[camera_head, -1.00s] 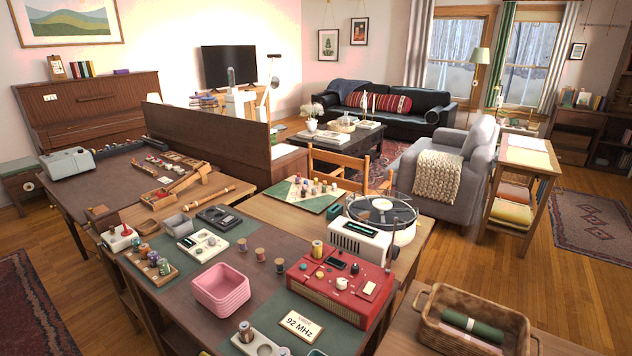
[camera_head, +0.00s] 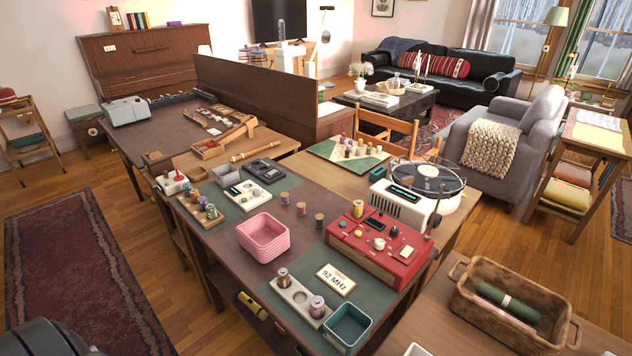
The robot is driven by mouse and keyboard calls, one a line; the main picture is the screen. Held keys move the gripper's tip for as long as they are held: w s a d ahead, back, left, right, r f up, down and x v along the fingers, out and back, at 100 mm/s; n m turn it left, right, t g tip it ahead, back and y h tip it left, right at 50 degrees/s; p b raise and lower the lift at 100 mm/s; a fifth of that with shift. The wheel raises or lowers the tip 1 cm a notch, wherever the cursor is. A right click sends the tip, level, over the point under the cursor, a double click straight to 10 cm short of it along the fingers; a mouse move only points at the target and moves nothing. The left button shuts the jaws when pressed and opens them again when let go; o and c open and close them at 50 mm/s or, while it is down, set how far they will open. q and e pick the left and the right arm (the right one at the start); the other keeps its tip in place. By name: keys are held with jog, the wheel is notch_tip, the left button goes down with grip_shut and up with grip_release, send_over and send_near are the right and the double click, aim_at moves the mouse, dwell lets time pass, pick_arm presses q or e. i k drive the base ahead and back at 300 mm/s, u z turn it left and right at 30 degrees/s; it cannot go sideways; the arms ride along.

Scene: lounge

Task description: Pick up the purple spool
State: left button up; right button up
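Several small thread spools stand on the desk, and I cannot tell surely which one is purple. A row of brown and dull-coloured spools (camera_head: 301,209) stands on bare wood behind the pink bin. Several more spools (camera_head: 203,204) sit in a small wooden rack at the left. A brown-toned spool (camera_head: 283,278) and a pinkish or mauve spool (camera_head: 317,306) stand in a pale holder (camera_head: 299,297) at the front. A yellow spool (camera_head: 358,209) is on the red radio. Neither gripper shows in the view.
The pink bin (camera_head: 263,237), red radio (camera_head: 381,252), 92 MHz card (camera_head: 336,280) and teal bin (camera_head: 347,328) crowd the desk. A white turntable (camera_head: 428,180) stands behind. A wicker basket (camera_head: 512,302) is at the right. Open floor lies left of the desk.

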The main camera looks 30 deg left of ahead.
aim_at(286, 200)
jog(key=z, duration=2.25)
jog(key=k, duration=1.35)
jog(key=u, duration=1.9)
jog(key=i, duration=0.5)
jog(key=u, duration=0.05)
